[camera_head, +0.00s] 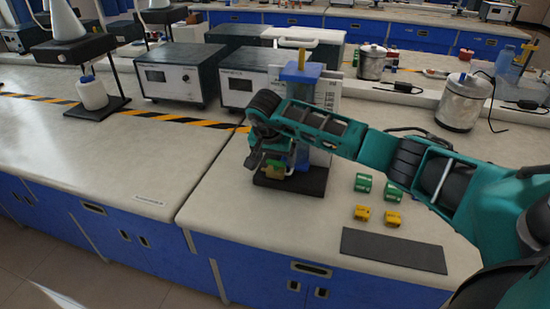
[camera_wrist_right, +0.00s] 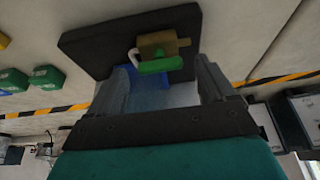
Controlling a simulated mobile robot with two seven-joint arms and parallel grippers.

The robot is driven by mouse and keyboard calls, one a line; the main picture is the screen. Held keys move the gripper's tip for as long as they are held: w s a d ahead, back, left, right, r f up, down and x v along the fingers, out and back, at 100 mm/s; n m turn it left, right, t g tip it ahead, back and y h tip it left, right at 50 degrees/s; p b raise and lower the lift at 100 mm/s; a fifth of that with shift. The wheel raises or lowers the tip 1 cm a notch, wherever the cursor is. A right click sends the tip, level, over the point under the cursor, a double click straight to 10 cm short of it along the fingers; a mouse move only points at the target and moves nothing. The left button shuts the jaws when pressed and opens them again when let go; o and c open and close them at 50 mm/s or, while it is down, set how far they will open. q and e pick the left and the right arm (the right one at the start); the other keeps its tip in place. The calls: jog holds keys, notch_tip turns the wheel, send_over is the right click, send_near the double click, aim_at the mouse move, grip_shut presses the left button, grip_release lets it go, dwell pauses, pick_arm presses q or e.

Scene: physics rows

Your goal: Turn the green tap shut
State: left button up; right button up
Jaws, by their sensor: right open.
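The green tap handle (camera_wrist_right: 160,64) sits across a brass valve body (camera_wrist_right: 163,44) in the right wrist view. In the head view the green handle (camera_head: 274,163) shows small at the front of a blue-topped stand (camera_head: 301,74) on a black base (camera_head: 290,181). My right gripper (camera_wrist_right: 163,70) is open, its two grey fingers either side of the handle in the wrist view. I cannot tell whether they touch it. In the head view my right arm and gripper (camera_head: 262,150) partly hide the tap and stand. My left gripper is not in view.
Green blocks (camera_head: 363,182) and yellow blocks (camera_head: 362,213) lie right of the stand, with a dark mat (camera_head: 393,250) in front. Grey instrument boxes (camera_head: 178,78) and a metal pot (camera_head: 463,102) stand behind. The bench to the left (camera_head: 90,150) is largely clear.

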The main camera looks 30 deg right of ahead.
jog(key=shift+f, duration=0.35)
jog(key=shift+c, duration=0.4)
jog(key=c, duration=1)
